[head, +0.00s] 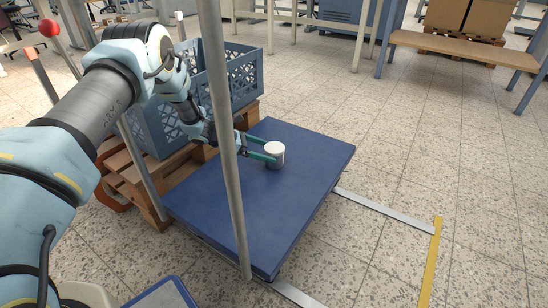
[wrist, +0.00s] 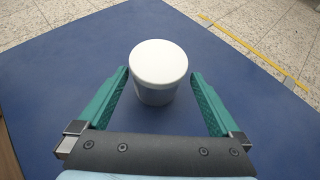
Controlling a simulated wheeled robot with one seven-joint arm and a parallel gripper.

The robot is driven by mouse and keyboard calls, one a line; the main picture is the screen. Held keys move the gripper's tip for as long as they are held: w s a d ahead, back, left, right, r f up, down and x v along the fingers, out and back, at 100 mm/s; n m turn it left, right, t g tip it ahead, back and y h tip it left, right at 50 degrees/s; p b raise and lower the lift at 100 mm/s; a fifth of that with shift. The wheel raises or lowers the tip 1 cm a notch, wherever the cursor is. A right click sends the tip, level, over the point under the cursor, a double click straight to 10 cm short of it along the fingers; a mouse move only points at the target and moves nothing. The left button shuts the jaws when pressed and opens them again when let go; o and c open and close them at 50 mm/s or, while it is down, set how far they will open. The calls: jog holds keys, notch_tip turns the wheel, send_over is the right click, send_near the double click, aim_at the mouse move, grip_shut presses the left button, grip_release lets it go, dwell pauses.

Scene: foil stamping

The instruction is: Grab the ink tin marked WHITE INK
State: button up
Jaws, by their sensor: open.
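A white-lidded, pale tin (head: 274,154) stands upright on a blue platform (head: 310,160); no lettering on it can be read. In the wrist view the tin (wrist: 158,72) is just ahead of and partly between the fingertips. My gripper (head: 262,150) reaches in from the left, its green fingers spread to either side of the tin. In the wrist view my gripper (wrist: 160,72) is open, with gaps between both fingers and the tin.
A blue plastic crate (head: 165,125) on a wooden pallet (head: 150,205) stands left of the platform. A grey upright pole (head: 222,120) rises in front of my forearm in the head view. Tiled floor lies to the right, with a yellow line (head: 430,262). A wooden bench (head: 465,48) stands behind.

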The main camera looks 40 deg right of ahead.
aim_at(282, 154)
jog(key=b+x, duration=0.1)
jog(key=x, duration=0.2)
jog(key=b+x, duration=0.2)
jog(key=x, duration=0.1)
jog(key=shift+d+r, duration=0.1)
jog(key=shift+d, duration=0.25)
jog(key=shift+r, duration=0.1)
jog(key=c, duration=1.4)
